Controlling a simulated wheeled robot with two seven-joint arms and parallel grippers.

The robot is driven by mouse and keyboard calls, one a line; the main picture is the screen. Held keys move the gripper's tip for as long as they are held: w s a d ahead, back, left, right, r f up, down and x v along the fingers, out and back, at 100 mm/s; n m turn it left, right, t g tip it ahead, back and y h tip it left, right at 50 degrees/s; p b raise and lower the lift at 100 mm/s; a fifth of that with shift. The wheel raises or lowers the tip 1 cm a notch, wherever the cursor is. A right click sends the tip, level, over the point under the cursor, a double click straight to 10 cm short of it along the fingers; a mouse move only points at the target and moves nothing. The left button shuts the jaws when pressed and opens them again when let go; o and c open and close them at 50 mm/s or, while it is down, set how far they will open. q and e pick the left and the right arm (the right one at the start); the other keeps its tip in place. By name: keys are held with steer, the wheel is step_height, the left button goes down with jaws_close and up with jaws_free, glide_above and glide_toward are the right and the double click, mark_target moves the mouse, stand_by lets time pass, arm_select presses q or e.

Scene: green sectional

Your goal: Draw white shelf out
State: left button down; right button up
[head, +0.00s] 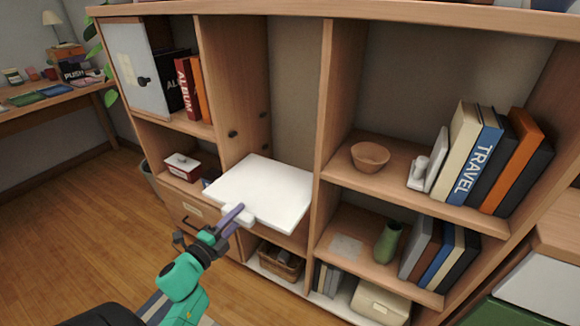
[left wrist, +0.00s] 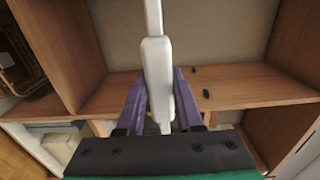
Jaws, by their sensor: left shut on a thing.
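The white shelf (head: 265,188) is a flat white board in the middle bay of the wooden bookcase, and its front edge sticks out past the bookcase front. My left gripper (head: 234,216) is at the front edge of the shelf, shut on its white handle (head: 241,216). In the left wrist view the white handle (left wrist: 157,75) stands between the two purple fingers of the left gripper (left wrist: 155,100). The shelf's back end meets the inside of the bay. My right gripper is not in view.
The bookcase's side bays hold books (head: 478,160), a wooden bowl (head: 370,157), a green vase (head: 388,242) and a red-and-white box (head: 183,166). A wicker basket (head: 280,262) sits below the shelf. A drawer (head: 195,212) is at lower left. Floor (head: 90,240) is clear to the left.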

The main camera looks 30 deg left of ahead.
arm_select(q)
steer(key=s+p, duration=0.3)
steer(key=s, duration=1.3)
steer(key=shift+s+d, duration=0.2)
steer(key=shift+s, duration=0.15)
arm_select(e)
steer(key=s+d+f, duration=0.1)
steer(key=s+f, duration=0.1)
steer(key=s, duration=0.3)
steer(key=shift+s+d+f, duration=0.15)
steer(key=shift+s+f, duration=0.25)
arm_select(q)
steer(key=shift+r, duration=0.1)
